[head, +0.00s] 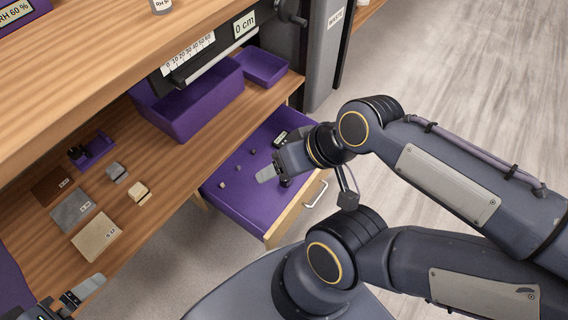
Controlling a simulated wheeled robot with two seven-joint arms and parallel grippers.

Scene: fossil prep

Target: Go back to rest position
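My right gripper (270,174) is above the open purple-lined drawer (232,205), at the end of the arm coming in from the right. A pale grey finger points left and down over the drawer; I see nothing clearly held, and the finger gap cannot be made out. My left gripper (84,292) is at the bottom left corner, partly cut off by the frame edge. One pale finger points up and right over the floor in front of the lower shelf. Its other finger and its opening cannot be judged.
The drawer holds several small lumps and a dark labelled item (280,138); its handle (316,194) faces right. The wooden shelf (150,160) carries a purple bin (195,118), a purple tray (262,68), labelled tiles (97,237) and small blocks (138,191). Free floor (440,60) lies at upper right.

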